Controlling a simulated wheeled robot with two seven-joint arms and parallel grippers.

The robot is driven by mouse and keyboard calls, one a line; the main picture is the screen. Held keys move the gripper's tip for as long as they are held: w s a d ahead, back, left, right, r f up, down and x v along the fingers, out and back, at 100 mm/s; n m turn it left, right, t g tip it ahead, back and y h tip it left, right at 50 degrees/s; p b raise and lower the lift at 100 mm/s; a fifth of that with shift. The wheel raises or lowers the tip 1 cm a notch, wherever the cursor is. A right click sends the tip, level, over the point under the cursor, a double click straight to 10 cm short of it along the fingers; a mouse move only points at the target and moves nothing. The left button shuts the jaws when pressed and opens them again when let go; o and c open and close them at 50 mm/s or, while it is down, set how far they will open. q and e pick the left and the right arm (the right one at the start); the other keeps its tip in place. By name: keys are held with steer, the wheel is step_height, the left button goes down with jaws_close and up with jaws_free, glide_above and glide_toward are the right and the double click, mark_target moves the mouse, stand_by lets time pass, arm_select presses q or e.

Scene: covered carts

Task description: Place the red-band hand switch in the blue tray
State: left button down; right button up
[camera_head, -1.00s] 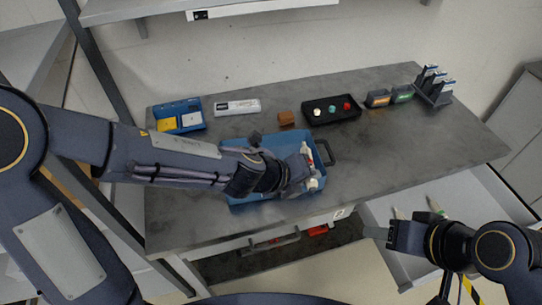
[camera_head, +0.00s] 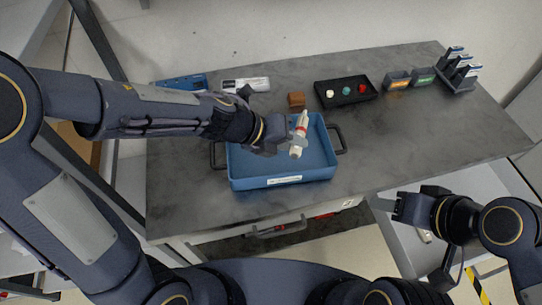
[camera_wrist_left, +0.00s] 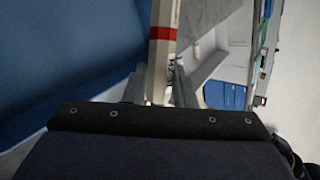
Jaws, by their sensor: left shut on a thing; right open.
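The red-band hand switch (camera_head: 298,147) is a white stick with a red band. My left gripper (camera_head: 286,133) is shut on it over the right part of the blue tray (camera_head: 250,183). In the left wrist view, the switch (camera_wrist_left: 161,50) stands between the fingers with its red band showing, and the blue tray (camera_wrist_left: 70,60) fills the left side. I cannot tell how high the switch is above the tray floor. My right gripper (camera_head: 400,207) is open and empty over the drawer, at the lower right of the head view.
On the grey table (camera_head: 410,130) stand a black tray with coloured knobs (camera_head: 346,91), a brown block (camera_head: 296,101), small labelled bins (camera_head: 397,80) and a rack (camera_head: 458,70). The open drawer (camera_head: 480,190) holds a light stick (camera_head: 425,236). The table right of the tray is clear.

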arm_select(q)
steer(key=a+f, duration=0.1)
steer(key=w+a+f+b, duration=0.1)
steer(key=a+f, duration=0.1)
steer(key=w+a+f+b, duration=0.1)
steer(key=f, duration=0.1)
steer(key=shift+w+a+f, duration=0.1)
steer(key=shift+a+f, duration=0.1)
steer(key=shift+f, duration=0.05)
steer(key=f, duration=0.1)
steer(key=f+b, duration=0.1)
steer(key=f, duration=0.2)
steer(key=shift+w+a+b, duration=0.15)
steer(key=shift+a+b, duration=0.15)
steer(key=shift+r, duration=0.1)
steer(key=shift+f+b, duration=0.5)
steer(key=shift+f, duration=0.15)
steer(key=c, duration=1.2)
jaws_free()
steer(key=shift+r, duration=0.1)
